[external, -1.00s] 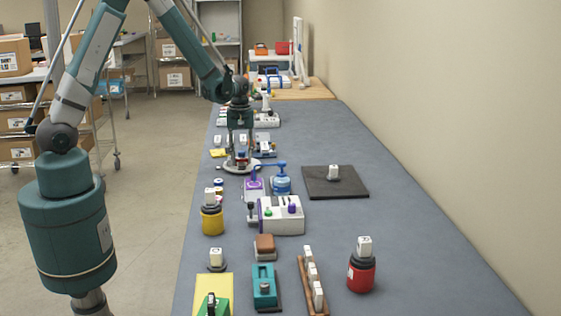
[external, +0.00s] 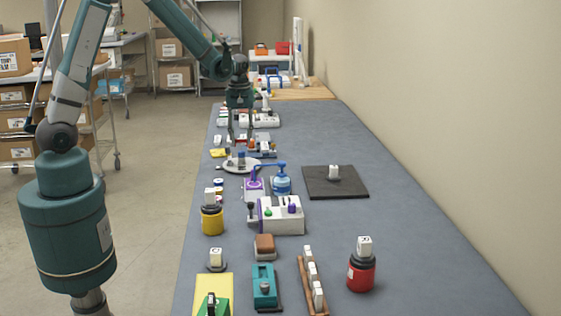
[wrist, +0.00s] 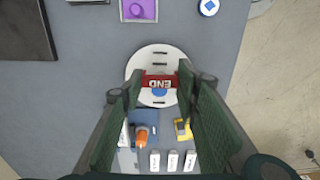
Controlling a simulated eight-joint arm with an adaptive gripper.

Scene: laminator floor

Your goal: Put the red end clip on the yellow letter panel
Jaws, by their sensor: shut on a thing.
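My gripper (wrist: 158,85) is shut on the red end clip (wrist: 158,81), which reads END upside down in the wrist view. The clip hangs between the fingertips above a round white stand (wrist: 140,62) with dark slots and a blue post (wrist: 159,92). In the external view my gripper (external: 240,142) is above the stand (external: 232,165), apart from it. A yellow panel (external: 226,283) lies at the near left of the bench with a green device on it. A small yellow piece (external: 219,153) lies left of the stand; I cannot tell which yellow thing is the letter panel.
A purple and blue pump set (external: 281,182) and a white box (external: 281,216) stand nearer than the stand. A dark mat (external: 318,188) with a white block lies to the right. Several lettered white blocks (wrist: 172,160) stand beyond the stand. The bench's right side is mostly clear.

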